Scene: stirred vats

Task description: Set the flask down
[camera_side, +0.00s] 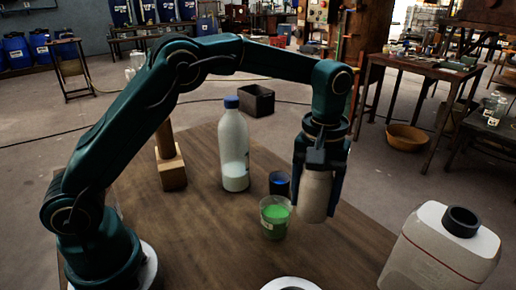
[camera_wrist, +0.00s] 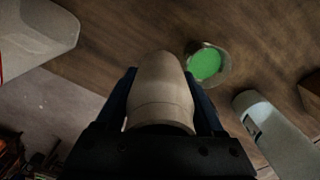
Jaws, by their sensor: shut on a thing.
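A pale beige flask (camera_side: 314,192) is held between the fingers of my gripper (camera_side: 318,180), upright in the side view. It hangs at the right part of the wooden table (camera_side: 160,235); whether its base touches the table I cannot tell. In the wrist view the flask (camera_wrist: 160,88) fills the space between the dark fingers of my gripper (camera_wrist: 163,100). A clear cup of green liquid (camera_side: 274,222) stands just left of the flask, and its green surface also shows in the wrist view (camera_wrist: 205,63).
A blue cup (camera_side: 279,183) stands behind the green one. A tall blue-capped bottle (camera_side: 234,150) and a wooden block (camera_side: 171,171) stand further back. A large canister (camera_side: 440,250) is at the front right. A white round thing (camera_side: 290,285) shows at the front edge. The table's left middle is clear.

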